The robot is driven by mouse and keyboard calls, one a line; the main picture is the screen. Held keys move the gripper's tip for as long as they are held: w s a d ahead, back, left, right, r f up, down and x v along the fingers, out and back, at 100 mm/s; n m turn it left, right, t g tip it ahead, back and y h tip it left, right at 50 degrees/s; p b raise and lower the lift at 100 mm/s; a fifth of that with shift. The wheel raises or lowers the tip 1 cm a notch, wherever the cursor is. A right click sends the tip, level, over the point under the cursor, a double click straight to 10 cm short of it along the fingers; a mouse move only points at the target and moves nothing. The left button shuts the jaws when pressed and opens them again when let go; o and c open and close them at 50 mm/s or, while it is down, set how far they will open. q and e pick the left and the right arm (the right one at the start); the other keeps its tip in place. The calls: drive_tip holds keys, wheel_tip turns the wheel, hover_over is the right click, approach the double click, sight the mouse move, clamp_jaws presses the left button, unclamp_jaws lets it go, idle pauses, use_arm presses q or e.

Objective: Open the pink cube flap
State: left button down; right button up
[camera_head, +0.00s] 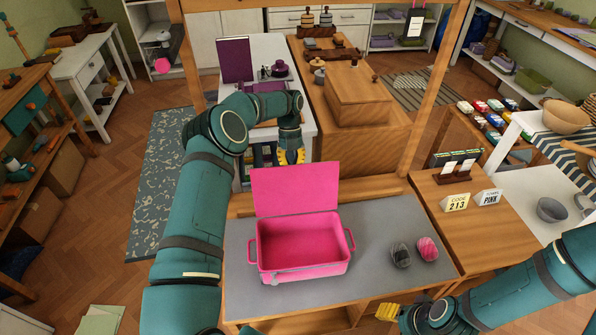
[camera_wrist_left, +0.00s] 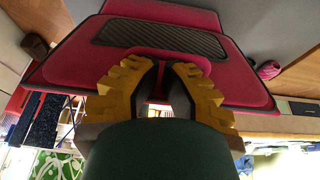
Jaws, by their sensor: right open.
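The pink box (camera_head: 300,243) stands on the grey-topped table with its inside open to view and empty. Its pink flap (camera_head: 295,190) stands up along the back edge, leaning back. My left gripper (camera_head: 290,157) is just beyond the flap's top edge, pointing down. In the left wrist view its yellow fingers (camera_wrist_left: 165,85) are close to a pink surface with a dark mesh panel (camera_wrist_left: 160,38); whether they hold anything is unclear. My right gripper (camera_head: 388,312) is open at the bottom right, below the table's front edge and away from the box.
Signs reading CODE 213 (camera_head: 456,203) and PINK (camera_head: 489,198) stand on the wooden table to the right. A wooden frame post (camera_head: 432,90) rises behind.

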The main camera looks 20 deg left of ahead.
use_arm(q)
drive_tip(key=shift+w, duration=0.1)
drive_tip(key=v, duration=0.7)
drive_tip(key=shift+r, duration=0.25)
idle(0.5)
